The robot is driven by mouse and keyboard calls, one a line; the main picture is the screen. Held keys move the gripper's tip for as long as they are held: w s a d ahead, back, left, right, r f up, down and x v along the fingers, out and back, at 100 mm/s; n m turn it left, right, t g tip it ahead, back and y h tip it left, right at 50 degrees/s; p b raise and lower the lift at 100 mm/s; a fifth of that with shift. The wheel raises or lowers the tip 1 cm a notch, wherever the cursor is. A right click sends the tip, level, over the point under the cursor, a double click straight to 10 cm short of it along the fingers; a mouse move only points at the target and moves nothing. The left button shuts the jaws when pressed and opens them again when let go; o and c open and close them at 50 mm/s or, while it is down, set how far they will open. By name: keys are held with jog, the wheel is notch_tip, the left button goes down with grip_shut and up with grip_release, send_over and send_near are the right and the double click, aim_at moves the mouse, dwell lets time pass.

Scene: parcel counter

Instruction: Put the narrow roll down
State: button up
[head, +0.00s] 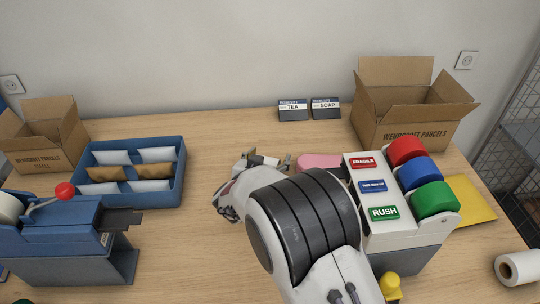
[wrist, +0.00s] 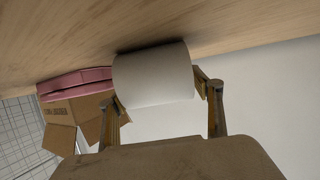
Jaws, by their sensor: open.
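A pale grey-white roll (wrist: 153,76), which looks like the narrow roll, sits between the fingers of my gripper (wrist: 164,98) in the wrist view. It appears to rest on the wooden table (wrist: 235,22), with a dark contact shadow along its edge. The fingers are open, one on each side of the roll; whether either touches it is hard to tell. In the head view my gripper (head: 262,161) is low over the middle of the table, and my arm hides most of the space around it. The roll is hardly distinguishable there.
A pink object (head: 318,161) lies right of my gripper, beside the label dispenser (head: 375,225) with red, blue and green rolls. A blue tray (head: 178,190) of packets is to the left. An open carton (head: 405,128) stands back right. Another white roll (head: 517,268) lies front right.

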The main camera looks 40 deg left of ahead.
jog(key=v, duration=1)
jog(key=shift+s+d+r, duration=0.1)
jog(key=shift+s+d, duration=0.05)
jog(key=shift+r, duration=0.1)
dwell(0.6)
